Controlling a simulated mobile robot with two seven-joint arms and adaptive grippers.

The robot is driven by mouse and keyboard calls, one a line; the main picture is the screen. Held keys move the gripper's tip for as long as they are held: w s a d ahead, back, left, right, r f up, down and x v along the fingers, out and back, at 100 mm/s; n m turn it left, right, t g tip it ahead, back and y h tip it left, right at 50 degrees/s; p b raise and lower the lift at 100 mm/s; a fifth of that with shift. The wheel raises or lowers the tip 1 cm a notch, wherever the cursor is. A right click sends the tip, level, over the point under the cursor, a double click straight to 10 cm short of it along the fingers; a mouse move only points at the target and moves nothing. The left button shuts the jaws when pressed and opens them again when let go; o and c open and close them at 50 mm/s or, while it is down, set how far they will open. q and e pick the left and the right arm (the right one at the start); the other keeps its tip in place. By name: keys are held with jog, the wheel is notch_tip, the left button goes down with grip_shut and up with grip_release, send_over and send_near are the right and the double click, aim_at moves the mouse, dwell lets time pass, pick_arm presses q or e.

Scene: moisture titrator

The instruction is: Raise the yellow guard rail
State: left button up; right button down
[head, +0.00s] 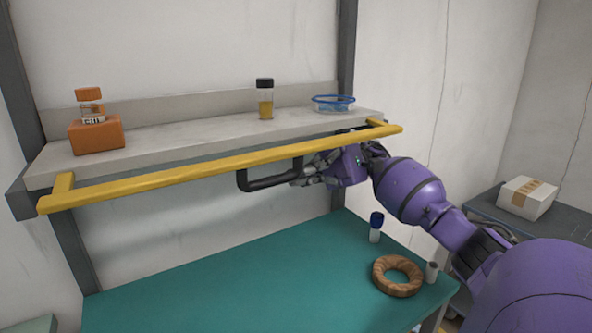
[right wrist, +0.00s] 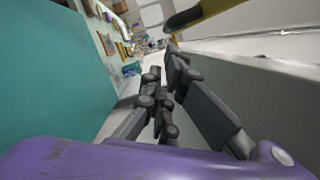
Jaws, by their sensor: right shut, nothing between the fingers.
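The yellow guard rail (head: 225,163) runs along the front of the grey wall shelf (head: 190,137), roughly level with the shelf's front edge. Its short end arms reach back to the shelf. A black handle (head: 268,183) hangs below the middle of the rail. My right gripper (head: 299,181) is shut and empty, below the rail at the right end of the handle. Whether its fingertips touch the handle is unclear. In the right wrist view the closed fingers (right wrist: 163,72) show, with part of the rail (right wrist: 192,16) above them. My left gripper is not in view.
On the shelf are an orange bottle on an orange block (head: 97,136), a black-capped vial (head: 265,100) and a blue-rimmed dish (head: 333,104). The teal table (head: 230,280) below holds a brown ring (head: 397,276), a blue-capped vial (head: 376,228) and a small cylinder (head: 431,272).

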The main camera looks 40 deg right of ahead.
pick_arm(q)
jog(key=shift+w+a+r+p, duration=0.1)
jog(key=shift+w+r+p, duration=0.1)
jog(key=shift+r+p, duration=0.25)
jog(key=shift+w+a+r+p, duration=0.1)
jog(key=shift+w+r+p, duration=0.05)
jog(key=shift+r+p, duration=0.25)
pick_arm(e)
jog(key=a, duration=0.7)
jog(key=shift+w+r, duration=0.15)
jog(key=shift+r, duration=0.3)
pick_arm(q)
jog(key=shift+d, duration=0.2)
pick_arm(e)
jog(key=shift+a, duration=0.1)
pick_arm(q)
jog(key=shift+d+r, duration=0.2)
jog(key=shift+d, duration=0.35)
pick_arm(e)
jog(key=shift+s+m, duration=0.25)
jog(key=shift+m, duration=0.15)
